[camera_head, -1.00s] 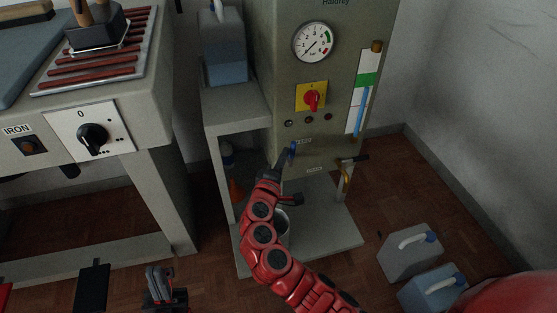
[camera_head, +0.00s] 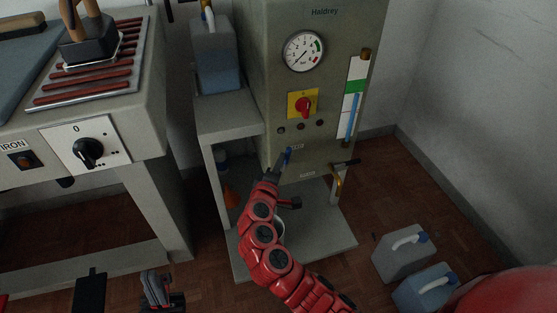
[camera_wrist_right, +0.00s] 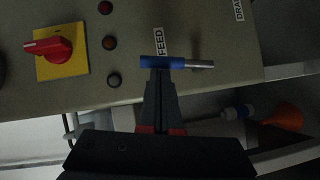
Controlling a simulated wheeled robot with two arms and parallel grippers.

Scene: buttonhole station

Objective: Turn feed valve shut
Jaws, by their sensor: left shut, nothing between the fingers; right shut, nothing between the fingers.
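The feed valve's lever (camera_head: 287,157) is a small blue-sleeved handle low on the grey machine front, beside the FEED label. In the right wrist view the lever (camera_wrist_right: 175,63) lies across the picture, with a blue sleeve and a bare metal end to the right. My right gripper (camera_head: 279,169) is shut and empty, with its tips at the blue sleeve. In the right wrist view, the right gripper (camera_wrist_right: 160,74) overlaps the sleeve's near edge; I cannot tell whether it touches. My left gripper (camera_head: 155,288) is shut and empty, low over the floor.
A red knob on a yellow plate (camera_head: 303,104) and a gauge (camera_head: 304,51) are above the lever. A second valve (camera_head: 344,166) is to its right, beside the DRAIN label (camera_wrist_right: 238,10). Two jugs (camera_head: 404,252) stand on the floor. An ironing station (camera_head: 88,152) is at left.

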